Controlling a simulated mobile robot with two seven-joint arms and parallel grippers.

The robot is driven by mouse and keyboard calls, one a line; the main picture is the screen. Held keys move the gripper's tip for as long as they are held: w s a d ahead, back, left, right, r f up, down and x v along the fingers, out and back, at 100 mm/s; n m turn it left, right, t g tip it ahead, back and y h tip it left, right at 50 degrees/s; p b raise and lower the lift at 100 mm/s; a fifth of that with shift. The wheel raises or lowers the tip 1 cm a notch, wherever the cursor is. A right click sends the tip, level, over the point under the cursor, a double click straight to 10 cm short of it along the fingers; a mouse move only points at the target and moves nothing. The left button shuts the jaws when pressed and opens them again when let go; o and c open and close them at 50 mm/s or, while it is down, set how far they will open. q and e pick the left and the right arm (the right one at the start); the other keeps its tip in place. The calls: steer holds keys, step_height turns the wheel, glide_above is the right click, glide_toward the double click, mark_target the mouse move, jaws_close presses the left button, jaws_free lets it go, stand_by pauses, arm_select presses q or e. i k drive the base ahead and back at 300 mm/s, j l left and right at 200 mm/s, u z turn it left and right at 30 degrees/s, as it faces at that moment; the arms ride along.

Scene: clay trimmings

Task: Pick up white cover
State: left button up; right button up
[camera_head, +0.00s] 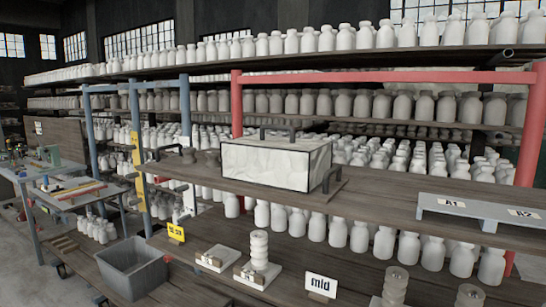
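The white cover (265,166) looks like a box-shaped white cover with thin dark edges. It stands on a wooden board on the middle wooden shelf (390,208), near the picture's centre. A dark handle (333,179) shows at its right end, and another dark bar shows behind its top edge. What is under or inside the cover is hidden. Neither of my grippers is in view.
A grey stand (480,212) marked A1 and A2 is on the shelf's right.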

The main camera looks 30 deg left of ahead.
mark_target(299, 166)
steer(key=j, duration=0.75)
steer(key=i+j, duration=0.15)
steer(key=j, duration=1.3)
steer(key=i+z, duration=0.05)
